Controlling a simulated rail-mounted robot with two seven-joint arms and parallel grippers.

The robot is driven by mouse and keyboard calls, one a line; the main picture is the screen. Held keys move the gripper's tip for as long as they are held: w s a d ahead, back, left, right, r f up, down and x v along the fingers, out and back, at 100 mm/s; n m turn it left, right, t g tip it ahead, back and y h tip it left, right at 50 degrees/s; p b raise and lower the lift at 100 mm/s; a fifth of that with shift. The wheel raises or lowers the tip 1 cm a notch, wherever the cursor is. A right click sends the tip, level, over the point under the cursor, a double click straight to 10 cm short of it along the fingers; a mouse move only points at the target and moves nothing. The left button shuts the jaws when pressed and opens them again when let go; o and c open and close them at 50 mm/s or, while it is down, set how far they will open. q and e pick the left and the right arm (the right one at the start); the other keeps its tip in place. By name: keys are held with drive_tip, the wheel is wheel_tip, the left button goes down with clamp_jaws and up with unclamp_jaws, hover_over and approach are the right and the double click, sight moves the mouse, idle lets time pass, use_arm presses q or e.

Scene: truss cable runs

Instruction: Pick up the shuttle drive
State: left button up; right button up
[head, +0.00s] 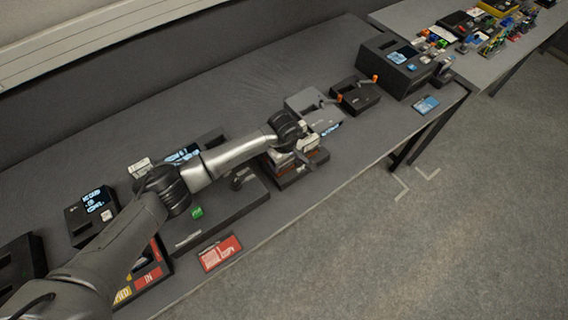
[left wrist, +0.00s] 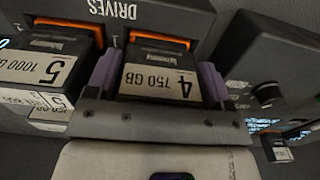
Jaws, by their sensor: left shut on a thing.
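My left gripper (head: 308,157) reaches down to a dark drive rack (head: 291,181) near the middle of the bench. In the left wrist view the rack (left wrist: 188,14) is marked DRIVES. The left gripper's purple-grey fingers (left wrist: 160,80) are shut on the sides of a drive labelled "4 750 GB" (left wrist: 158,78). The drive's far end is at an orange-edged slot; I cannot tell how deep it sits. A drive labelled "5 1000 GB" (left wrist: 45,68) stands in the slot to the left. No label reads "shuttle". My right gripper is out of view.
A grey unit (head: 313,110) and a black box (head: 354,96) stand right of the rack. A dark device with a knob (left wrist: 268,95) is close on the gripper's right. A red card (head: 220,253) lies by the bench's front edge. Open floor (head: 430,240) lies in front.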

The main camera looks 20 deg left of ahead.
use_arm(q)
drive_tip(key=shift+c, duration=0.8)
drive_tip(key=shift+r, duration=0.1)
